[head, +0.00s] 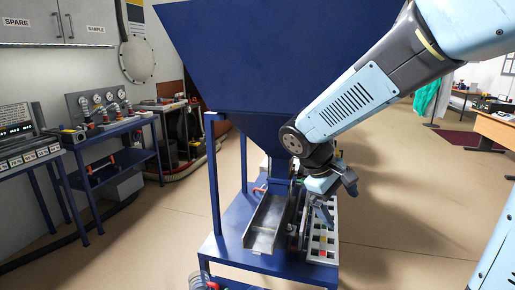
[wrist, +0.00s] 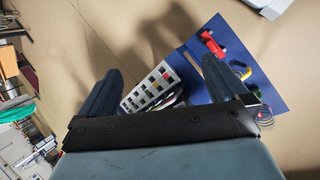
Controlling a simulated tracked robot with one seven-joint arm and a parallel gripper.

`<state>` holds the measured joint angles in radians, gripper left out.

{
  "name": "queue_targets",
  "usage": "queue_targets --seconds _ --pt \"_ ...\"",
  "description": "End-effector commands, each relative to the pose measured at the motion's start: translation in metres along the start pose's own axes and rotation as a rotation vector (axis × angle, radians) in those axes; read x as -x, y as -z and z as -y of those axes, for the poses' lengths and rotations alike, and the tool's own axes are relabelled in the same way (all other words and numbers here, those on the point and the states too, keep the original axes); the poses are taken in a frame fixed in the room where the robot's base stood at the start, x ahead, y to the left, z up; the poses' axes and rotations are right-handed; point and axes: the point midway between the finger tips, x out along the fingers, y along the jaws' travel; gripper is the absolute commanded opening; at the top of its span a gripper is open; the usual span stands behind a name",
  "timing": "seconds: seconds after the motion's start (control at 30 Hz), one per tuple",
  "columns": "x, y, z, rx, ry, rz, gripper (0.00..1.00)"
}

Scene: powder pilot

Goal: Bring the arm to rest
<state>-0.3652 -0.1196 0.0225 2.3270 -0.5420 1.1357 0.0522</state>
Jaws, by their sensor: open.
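My arm (head: 345,105), light blue and dark grey, reaches down from the upper right of the head view, in front of the big blue hopper (head: 260,60). My gripper (head: 338,197) hangs at its lower end, just above a pale panel with dark and coloured squares (head: 325,242). In the wrist view my gripper (wrist: 161,68) has its two dark fingers wide apart. The pale panel also shows between and beyond them (wrist: 155,90). I see nothing held between the fingers. Whether a finger touches the panel I cannot tell.
A metal chute (head: 265,225) lies beside the panel on the blue stand (head: 230,248). A blue bench with gauges (head: 115,130) stands at the left wall, and a wooden desk (head: 495,130) at the far right. The beige floor (head: 400,210) right of the stand is clear.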

Motion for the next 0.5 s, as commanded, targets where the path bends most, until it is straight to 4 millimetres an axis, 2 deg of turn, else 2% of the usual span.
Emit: queue_targets --seconds 0.1,0.5 --pt "0.008 -0.024 -0.005 -0.101 0.062 -0.061 1.00" --pt "0.034 -0.089 -0.006 -0.424 0.237 -0.295 1.00"
